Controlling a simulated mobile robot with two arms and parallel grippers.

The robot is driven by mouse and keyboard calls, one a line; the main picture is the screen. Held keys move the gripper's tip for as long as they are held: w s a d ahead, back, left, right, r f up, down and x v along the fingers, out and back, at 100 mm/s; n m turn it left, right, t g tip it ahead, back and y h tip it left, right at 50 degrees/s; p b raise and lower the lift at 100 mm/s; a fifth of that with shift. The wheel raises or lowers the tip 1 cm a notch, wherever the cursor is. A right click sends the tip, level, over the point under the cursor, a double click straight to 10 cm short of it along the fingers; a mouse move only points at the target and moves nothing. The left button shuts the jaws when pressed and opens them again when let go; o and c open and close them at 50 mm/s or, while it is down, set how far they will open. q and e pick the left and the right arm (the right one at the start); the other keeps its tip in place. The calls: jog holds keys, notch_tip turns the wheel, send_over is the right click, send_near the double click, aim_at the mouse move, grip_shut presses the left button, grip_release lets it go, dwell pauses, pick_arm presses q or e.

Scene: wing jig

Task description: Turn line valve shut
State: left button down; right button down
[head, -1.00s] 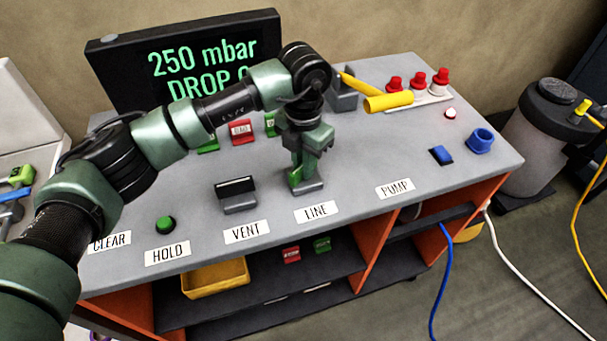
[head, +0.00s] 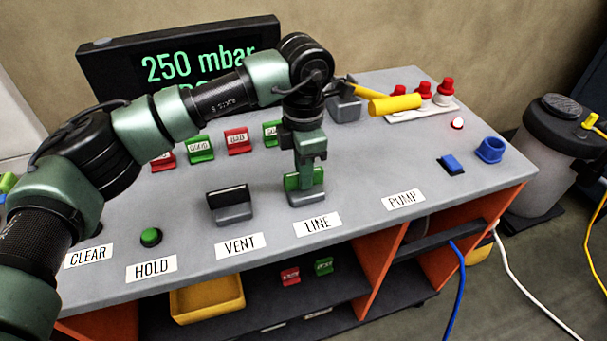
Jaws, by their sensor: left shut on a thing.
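The line valve (head: 307,197) is a grey block on the console behind the LINE label (head: 317,225). Its handle is mostly hidden by my left gripper (head: 305,180), which points down over it and is shut on it. A green part shows at the jaws; I cannot tell how far the handle is turned. My right gripper is not in the head view.
The vent valve (head: 231,204) with a black handle stands just left. A green HOLD button (head: 151,237), a yellow lever (head: 394,103) and a blue switch (head: 451,164) are on the console (head: 350,210). The display (head: 180,60) reads 250 mbar, its lower line partly hidden.

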pick_arm(q)
jog(key=shift+w+r, duration=0.1)
jog(key=shift+r, duration=0.1)
jog(key=c, duration=1.4)
grip_release()
jog(key=shift+f, duration=0.1)
jog(key=shift+c, duration=0.2)
notch_tip(320, 180, up, 8)
jog(key=shift+f+b, duration=0.1)
jog(key=shift+b, duration=0.4)
